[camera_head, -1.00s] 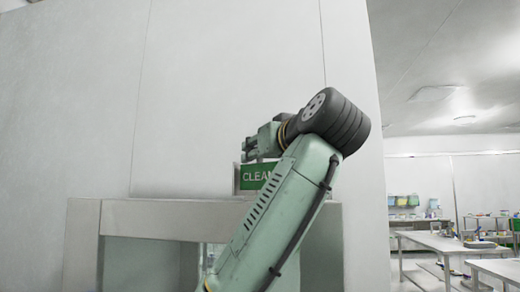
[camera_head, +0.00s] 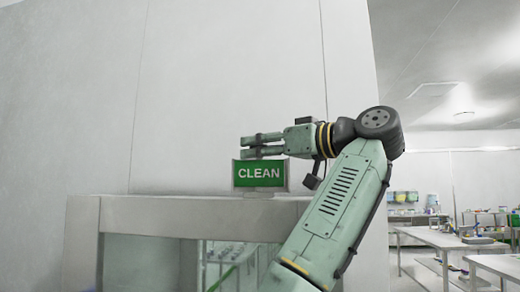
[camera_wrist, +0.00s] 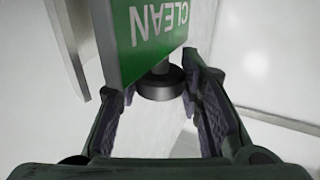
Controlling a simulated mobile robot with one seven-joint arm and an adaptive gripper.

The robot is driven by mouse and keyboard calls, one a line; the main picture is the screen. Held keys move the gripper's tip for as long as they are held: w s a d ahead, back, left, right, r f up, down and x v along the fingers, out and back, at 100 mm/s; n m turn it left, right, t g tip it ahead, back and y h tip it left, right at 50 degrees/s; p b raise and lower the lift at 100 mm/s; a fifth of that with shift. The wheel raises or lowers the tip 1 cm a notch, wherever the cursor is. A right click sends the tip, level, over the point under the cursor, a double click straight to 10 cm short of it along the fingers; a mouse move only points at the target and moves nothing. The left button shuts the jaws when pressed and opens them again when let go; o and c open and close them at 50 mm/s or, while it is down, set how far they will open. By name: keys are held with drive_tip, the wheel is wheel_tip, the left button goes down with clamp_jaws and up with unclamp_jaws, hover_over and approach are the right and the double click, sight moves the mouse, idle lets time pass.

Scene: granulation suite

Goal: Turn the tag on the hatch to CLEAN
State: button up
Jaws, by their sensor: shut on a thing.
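The tag (camera_head: 259,173) is a green sign in a pale frame on a small stand on top of the hatch (camera_head: 180,211). White letters reading CLEAN face the head camera. My gripper (camera_head: 252,147) reaches in from the right, its fingers level along the tag's top edge. In the wrist view the tag (camera_wrist: 150,35) appears upside down, with a dark round piece (camera_wrist: 160,86) at its edge between my fingers (camera_wrist: 155,92). My gripper is shut on the tag. The exact contact points are hard to see.
A tall pale wall (camera_head: 230,70) stands right behind the tag. Below it, the hatch has a glazed front (camera_head: 225,265). Steel tables (camera_head: 440,238) with small items stand far off at the right.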

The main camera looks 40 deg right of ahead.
idle(0.3)
drive_tip(key=o, duration=1.2)
drive_tip(key=shift+c, duration=0.2)
drive_tip(key=v, duration=1.2)
drive_tip(key=shift+f, duration=0.1)
